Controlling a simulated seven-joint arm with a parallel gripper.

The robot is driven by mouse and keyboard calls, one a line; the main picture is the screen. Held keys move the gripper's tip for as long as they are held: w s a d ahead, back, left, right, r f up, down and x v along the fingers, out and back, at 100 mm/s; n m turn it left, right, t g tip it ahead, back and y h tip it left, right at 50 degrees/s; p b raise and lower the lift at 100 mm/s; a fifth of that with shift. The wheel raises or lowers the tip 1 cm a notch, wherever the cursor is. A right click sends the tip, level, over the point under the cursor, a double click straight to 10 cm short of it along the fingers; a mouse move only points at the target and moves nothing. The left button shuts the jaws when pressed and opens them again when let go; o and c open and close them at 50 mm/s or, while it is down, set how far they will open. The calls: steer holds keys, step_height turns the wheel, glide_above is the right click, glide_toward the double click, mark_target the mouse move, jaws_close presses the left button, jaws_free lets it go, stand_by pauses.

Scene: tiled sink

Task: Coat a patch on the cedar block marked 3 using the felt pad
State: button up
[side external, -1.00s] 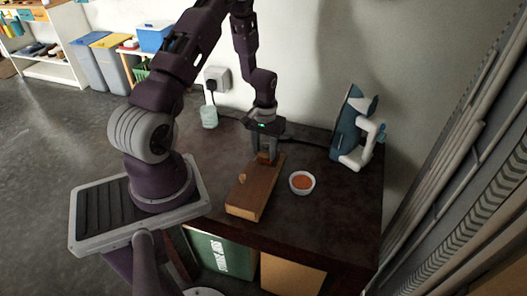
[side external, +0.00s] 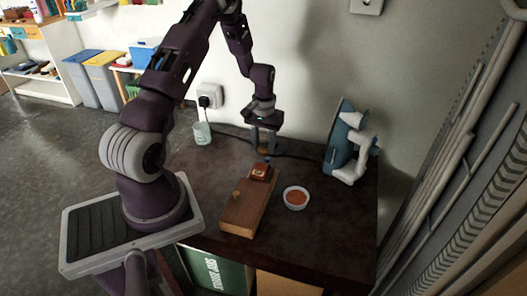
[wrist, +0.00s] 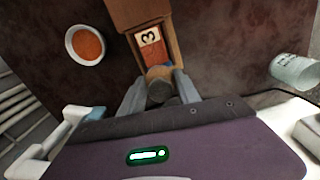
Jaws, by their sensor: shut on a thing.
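The cedar block (side external: 246,208) is a long brown wooden block lying on the dark table. Its far end carries a white label with a black 3 (wrist: 149,37) and a reddish-brown area (wrist: 153,52) beside the label. My gripper (side external: 265,148) is shut on a short, round tan and grey piece, which I take as the felt pad (wrist: 159,84). It is at the far end of the block, seemingly raised above the surface. The pad's working face is hidden. A white bowl (side external: 296,198) of orange-brown material stands right of the block; it also shows in the wrist view (wrist: 87,45).
A blue and white appliance (side external: 345,148) stands at the table's right back. A clear cup (side external: 202,133) stands at the left back, near a wall socket and a dark cable. A small tan knob (side external: 237,194) is on the block's left side. Table right of the bowl is clear.

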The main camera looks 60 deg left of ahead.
mark_target(264, 141)
steer(key=shift+r, duration=2.05)
steer(key=shift+f, duration=0.15)
steer(key=shift+f, duration=3.6)
steer(key=shift+s+d+f, duration=0.2)
steer(key=shift+f, duration=0.1)
steer(key=shift+s+d, duration=2.45)
steer(key=shift+w+a, duration=2.65)
steer(key=shift+r, duration=4.1)
